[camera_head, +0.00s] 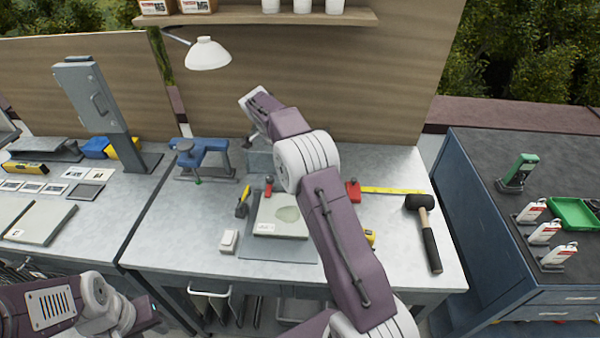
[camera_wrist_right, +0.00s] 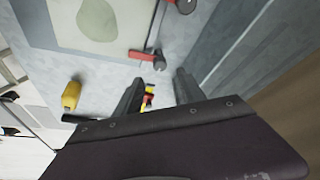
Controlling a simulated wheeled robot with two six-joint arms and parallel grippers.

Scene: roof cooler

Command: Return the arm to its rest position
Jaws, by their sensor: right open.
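My right arm (camera_head: 335,235) reaches up from the bottom over the middle workbench, bent at its pale joint, with its wrist end near the back wall. In the right wrist view, my right gripper (camera_wrist_right: 158,90) has its two dark fingers apart, with nothing held between them. My left arm (camera_head: 60,305) is folded low at the bottom left. Its fingers cannot be made out.
A pale panel (camera_head: 268,226) with a greenish patch lies on a grey mat under the right arm. A lamp (camera_head: 208,54) and shelf (camera_head: 255,17) are above.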

